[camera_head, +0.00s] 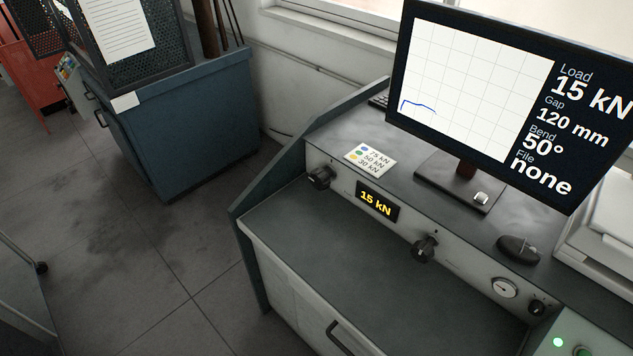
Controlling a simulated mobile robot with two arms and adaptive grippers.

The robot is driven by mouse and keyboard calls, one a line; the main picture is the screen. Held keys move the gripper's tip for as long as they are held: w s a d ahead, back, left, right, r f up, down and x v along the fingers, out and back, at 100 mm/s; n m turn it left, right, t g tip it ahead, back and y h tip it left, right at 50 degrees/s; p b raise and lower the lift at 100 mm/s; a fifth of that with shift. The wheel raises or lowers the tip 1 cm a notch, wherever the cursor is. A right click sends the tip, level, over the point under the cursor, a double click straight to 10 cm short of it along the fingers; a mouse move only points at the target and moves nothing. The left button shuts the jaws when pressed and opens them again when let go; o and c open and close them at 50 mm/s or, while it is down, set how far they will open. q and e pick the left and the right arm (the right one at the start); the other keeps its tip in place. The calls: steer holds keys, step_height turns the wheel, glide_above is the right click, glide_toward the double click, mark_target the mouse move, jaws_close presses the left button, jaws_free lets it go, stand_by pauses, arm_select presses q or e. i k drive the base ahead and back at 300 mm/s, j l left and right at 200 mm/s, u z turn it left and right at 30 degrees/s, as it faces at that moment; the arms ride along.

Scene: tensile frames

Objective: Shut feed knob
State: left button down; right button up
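A sloped console panel (345,194) carries several controls. A large black knob (319,177) sits at its left end, left of a small display (377,203) reading 15 kN in yellow. A second black knob (424,248) is right of the display, near the middle. A smaller black knob (539,307) sits farther right, beside a round gauge (505,288). The labels by the knobs are too small to read, so I cannot tell which one is the feed knob. Neither of my grippers is in view.
A monitor (480,90) above the panel reads Load 15 kN, Gap 120 mm, Bend 50°, File none. A mouse (518,249), a colour-dot card (370,159) and a printer (602,225) are on the top. The desk surface (370,265) below the panel is clear. A blue cabinet (190,125) stands at left.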

mark_target(319, 179)
steer(key=i+j+z, duration=0.15)
steer(key=j, duration=0.25)
steer(key=i+j+z, duration=0.1)
steer(key=j, duration=0.35)
steer(key=i+j+z, duration=0.15)
steer(key=j, duration=0.3)
steer(key=i+j+z, duration=0.1)
steer(key=j, duration=0.35)
steer(key=i+j+z, duration=0.15)
steer(key=j, duration=0.35)
steer(key=i, duration=0.1)
